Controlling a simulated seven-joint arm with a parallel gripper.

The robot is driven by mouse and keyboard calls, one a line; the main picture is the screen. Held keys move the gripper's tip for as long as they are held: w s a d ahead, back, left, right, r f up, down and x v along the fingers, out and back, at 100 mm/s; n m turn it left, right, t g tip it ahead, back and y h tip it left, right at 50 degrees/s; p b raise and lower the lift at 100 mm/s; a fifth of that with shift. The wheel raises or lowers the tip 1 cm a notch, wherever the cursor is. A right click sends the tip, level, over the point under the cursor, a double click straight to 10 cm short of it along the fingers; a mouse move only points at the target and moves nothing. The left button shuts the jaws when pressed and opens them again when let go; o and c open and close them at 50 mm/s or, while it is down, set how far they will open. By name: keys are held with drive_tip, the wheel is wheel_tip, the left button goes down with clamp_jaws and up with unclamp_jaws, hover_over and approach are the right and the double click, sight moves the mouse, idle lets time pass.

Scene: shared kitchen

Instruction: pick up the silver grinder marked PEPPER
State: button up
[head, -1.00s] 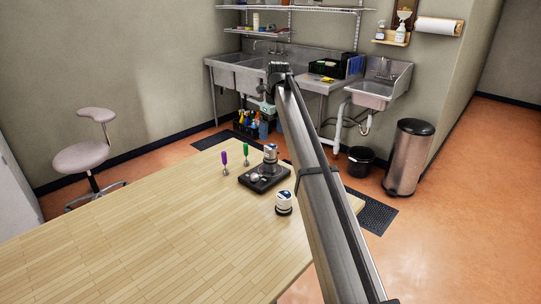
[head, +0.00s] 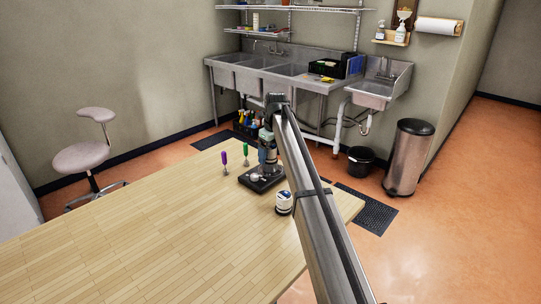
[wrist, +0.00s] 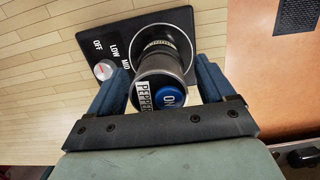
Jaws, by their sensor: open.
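The silver grinder marked PEPPER (wrist: 162,64) stands upright on a black hot plate (wrist: 84,48) with a dial marked OFF, LOW and MID. Its top, with a PEPPER label and a blue ON button, faces the wrist camera. My gripper (wrist: 160,76) is open from above, with one blue finger on each side of the grinder. I cannot tell whether either finger touches it. In the head view, my gripper (head: 268,146) is over the hot plate (head: 258,184) and hides much of the grinder.
A white-and-dark container (head: 284,203) stands on the wooden table (head: 180,230) close by the hot plate, near my arm. A purple-handled tool (head: 224,160) and a green-handled tool (head: 245,152) stand to the left. The table's near left part is clear.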

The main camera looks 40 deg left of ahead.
drive_tip(key=shift+c, duration=0.3)
drive_tip(key=shift+r, duration=0.1)
drive_tip(key=c, duration=1.4)
